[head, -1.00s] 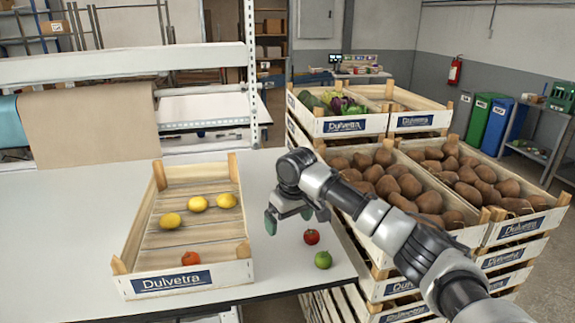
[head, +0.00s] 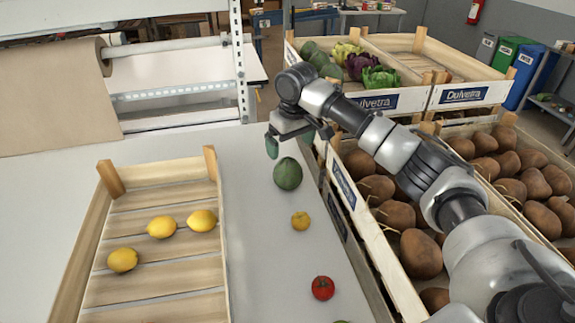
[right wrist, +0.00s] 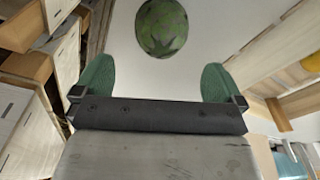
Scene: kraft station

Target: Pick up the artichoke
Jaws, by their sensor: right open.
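A dark green, rounded artichoke (head: 288,173) lies on the white table, right of the slatted crate. In the right wrist view the artichoke (right wrist: 162,27) shows overlapping leaf shapes and lies ahead of the fingers, near the middle. My right gripper (head: 292,148) is open and empty, just above and behind the artichoke in the head view. Its green fingertips (right wrist: 158,82) are spread apart, with bare table between them. The artichoke is not between the fingers. My left gripper is not in view.
A slatted crate (head: 214,180) with lemons stands on the left. A small yellow fruit (head: 300,221) and a red tomato (head: 322,288) lie in front of the artichoke. Crates of brown root vegetables (head: 410,252) and mixed vegetables (head: 379,100) border the table on the right.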

